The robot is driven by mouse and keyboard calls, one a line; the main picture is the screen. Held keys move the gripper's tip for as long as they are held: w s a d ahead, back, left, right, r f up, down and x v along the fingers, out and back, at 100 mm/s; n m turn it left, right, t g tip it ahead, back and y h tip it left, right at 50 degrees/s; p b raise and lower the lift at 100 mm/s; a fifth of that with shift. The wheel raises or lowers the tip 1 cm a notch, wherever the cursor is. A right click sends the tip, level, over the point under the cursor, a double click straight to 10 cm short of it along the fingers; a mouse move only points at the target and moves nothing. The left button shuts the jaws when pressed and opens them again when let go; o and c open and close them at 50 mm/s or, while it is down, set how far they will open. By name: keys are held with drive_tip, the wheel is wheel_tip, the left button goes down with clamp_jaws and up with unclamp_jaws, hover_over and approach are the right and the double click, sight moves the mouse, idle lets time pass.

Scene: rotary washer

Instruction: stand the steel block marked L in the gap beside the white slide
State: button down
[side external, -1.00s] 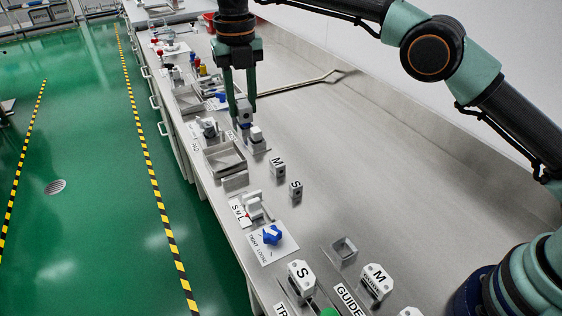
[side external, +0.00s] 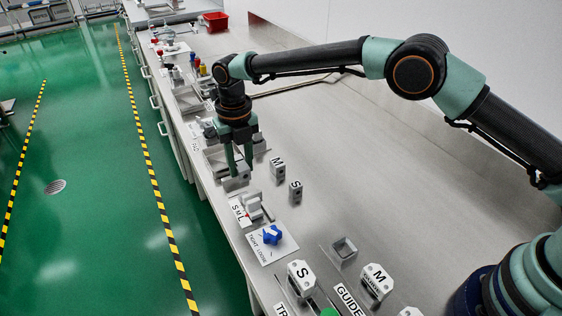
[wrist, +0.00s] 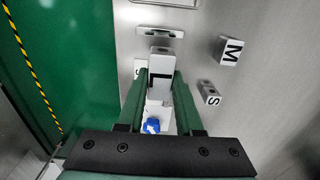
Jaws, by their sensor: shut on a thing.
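My gripper (side external: 238,168) is shut on the steel block marked L (wrist: 160,80), which hangs between the fingers with its black L showing in the wrist view. In the side view the block (side external: 241,172) is small and partly hidden by the fingers. The white slide (side external: 253,202) stands on the fixture with the S M L label (side external: 239,213), a little nearer the camera than my gripper. The held block is apart from the slide in the side view. In the wrist view the block and fingers cover much of the slide, and the gap beside it cannot be made out.
Blocks marked M (side external: 277,168) and S (side external: 295,190) stand to the right of my gripper. A blue knob (side external: 272,236) sits on a white card nearer the camera. An open metal tray (side external: 218,158) lies behind. The bench to the right is largely clear.

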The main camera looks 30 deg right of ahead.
sight(244, 193)
drive_tip(key=shift+f, duration=2.75)
drive_tip(key=shift+f, duration=0.15)
drive_tip(key=c, duration=0.6)
unclamp_jaws()
drive_tip(key=shift+o, duration=0.2)
